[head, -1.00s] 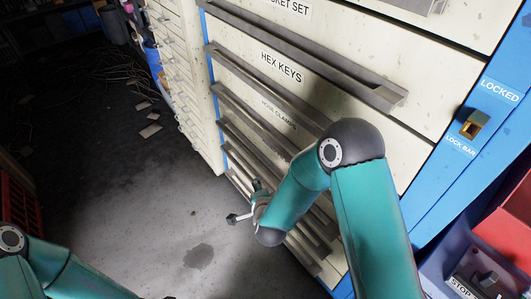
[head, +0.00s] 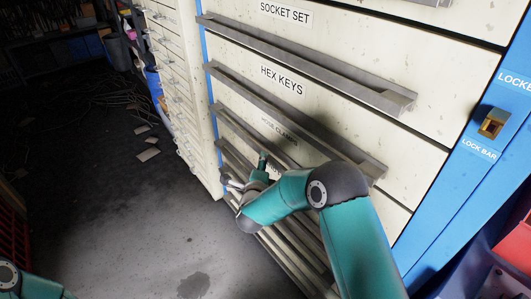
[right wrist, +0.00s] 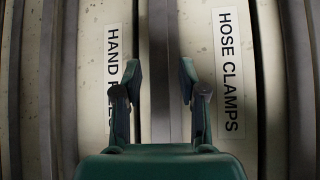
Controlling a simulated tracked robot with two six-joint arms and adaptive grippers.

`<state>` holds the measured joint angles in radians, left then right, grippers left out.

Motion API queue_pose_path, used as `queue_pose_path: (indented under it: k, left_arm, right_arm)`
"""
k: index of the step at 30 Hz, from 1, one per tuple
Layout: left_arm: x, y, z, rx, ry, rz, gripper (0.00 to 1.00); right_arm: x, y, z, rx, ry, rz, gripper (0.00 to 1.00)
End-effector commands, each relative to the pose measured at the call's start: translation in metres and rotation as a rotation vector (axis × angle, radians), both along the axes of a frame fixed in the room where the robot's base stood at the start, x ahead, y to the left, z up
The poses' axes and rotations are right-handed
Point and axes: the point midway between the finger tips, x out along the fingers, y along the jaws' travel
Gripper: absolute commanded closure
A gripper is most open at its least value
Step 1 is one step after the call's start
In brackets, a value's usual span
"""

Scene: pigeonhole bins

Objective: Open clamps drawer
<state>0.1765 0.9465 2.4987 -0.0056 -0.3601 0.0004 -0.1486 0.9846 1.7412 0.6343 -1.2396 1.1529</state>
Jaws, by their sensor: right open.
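The drawer labelled HOSE CLAMPS (head: 280,131) is in the cream cabinet's middle, below HEX KEYS, and looks shut. Its label also shows in the right wrist view (right wrist: 228,75). My right gripper (head: 243,172) is open at the drawer fronts, below and left of that label. In the right wrist view its open fingers (right wrist: 159,76) lie either side of a grey rail handle (right wrist: 160,115) between the HOSE CLAMPS label and a partly hidden HAND label (right wrist: 113,50). I cannot tell whether they touch it. My left gripper is out of view; only part of its arm shows at lower left.
A brass lock-bar latch (head: 492,122) sits on the blue cabinet post (head: 450,185) at right. Rail handles (head: 300,60) stick out across the drawers. Another drawer cabinet (head: 180,85) stands at left. Bare dark floor (head: 120,220) lies in front, with cardboard scraps farther back.

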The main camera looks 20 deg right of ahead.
Motion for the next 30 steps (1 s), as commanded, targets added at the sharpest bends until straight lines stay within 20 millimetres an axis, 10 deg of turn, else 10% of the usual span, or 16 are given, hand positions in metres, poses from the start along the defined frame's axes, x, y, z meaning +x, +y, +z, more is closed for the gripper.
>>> queue_pose_path:
  k: [9, 23, 30]
  left_arm:
    - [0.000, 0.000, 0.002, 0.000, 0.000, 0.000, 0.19]
    - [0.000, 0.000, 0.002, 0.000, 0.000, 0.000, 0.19]
    - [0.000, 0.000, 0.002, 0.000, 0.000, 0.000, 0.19]
  right_arm:
    - [0.047, -0.022, -0.008, 0.000, 0.000, -0.001, 0.59]
    - [0.057, -0.027, -0.009, 0.000, 0.001, 0.000, 0.59]
    - [0.056, -0.027, -0.009, 0.000, 0.001, -0.001, 0.95]
